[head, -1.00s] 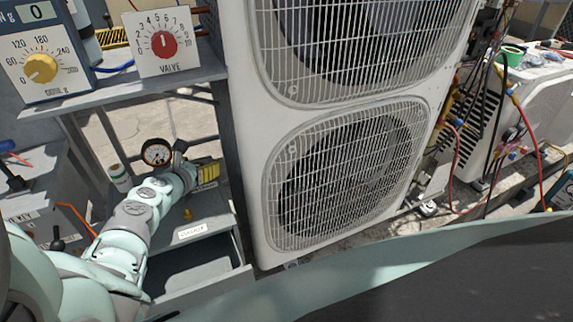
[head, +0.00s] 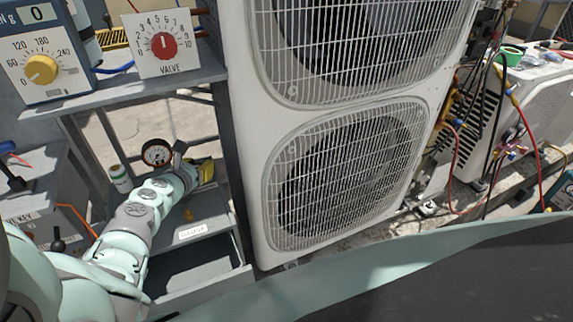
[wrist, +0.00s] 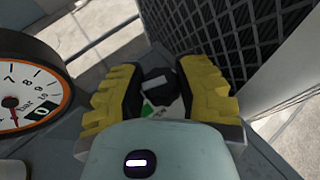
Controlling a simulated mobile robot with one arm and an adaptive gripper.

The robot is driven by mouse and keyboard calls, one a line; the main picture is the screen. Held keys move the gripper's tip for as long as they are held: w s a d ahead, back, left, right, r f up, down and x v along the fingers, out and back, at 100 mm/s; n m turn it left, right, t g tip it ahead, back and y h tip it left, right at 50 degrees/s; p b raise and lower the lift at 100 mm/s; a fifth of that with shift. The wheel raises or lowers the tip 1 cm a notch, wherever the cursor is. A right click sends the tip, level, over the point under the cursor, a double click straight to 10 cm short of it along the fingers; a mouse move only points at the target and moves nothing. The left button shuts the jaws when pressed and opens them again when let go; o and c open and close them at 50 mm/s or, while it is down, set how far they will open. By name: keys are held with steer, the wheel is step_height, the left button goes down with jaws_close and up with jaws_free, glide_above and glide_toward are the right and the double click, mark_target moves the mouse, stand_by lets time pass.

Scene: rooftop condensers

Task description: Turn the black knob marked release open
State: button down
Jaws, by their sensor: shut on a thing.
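In the wrist view, the black knob (wrist: 156,90) with a white bar on its face sits between the two yellow finger pads of my gripper (wrist: 160,93). My gripper is shut on it. A white and green marking shows just below the knob, mostly hidden by my wrist housing, and I cannot read it. In the head view, my gripper (head: 206,173) is low on the shelf, left of the big white unit, and the knob is hidden behind it. A round dial gauge (wrist: 28,90) stands left of my gripper; it also shows in the head view (head: 157,153).
The white condenser unit (head: 255,200) stands close on the right of my gripper. A grey shelf (head: 130,88) above carries a red valve dial (head: 163,46) and a yellow dial (head: 41,69). A drawer (head: 205,275) stands open below.

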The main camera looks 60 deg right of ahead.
steer(key=n+t+y+p, duration=0.1)
steer(key=p, duration=0.1)
steer(key=shift+s+r+n+p, duration=0.1)
steer(key=shift+s+n+p, duration=0.05)
steer(key=shift+n+p, duration=0.15)
steer(key=shift+n+t+y+p, duration=0.4)
steer(key=shift+n+t+y, duration=0.25)
steer(key=shift+t, duration=0.25)
steer(key=c, duration=0.6)
jaws_free()
steer(key=shift+w+f+h+b, duration=0.2)
steer(key=shift+h+b, duration=0.1)
steer(key=shift+h, duration=0.05)
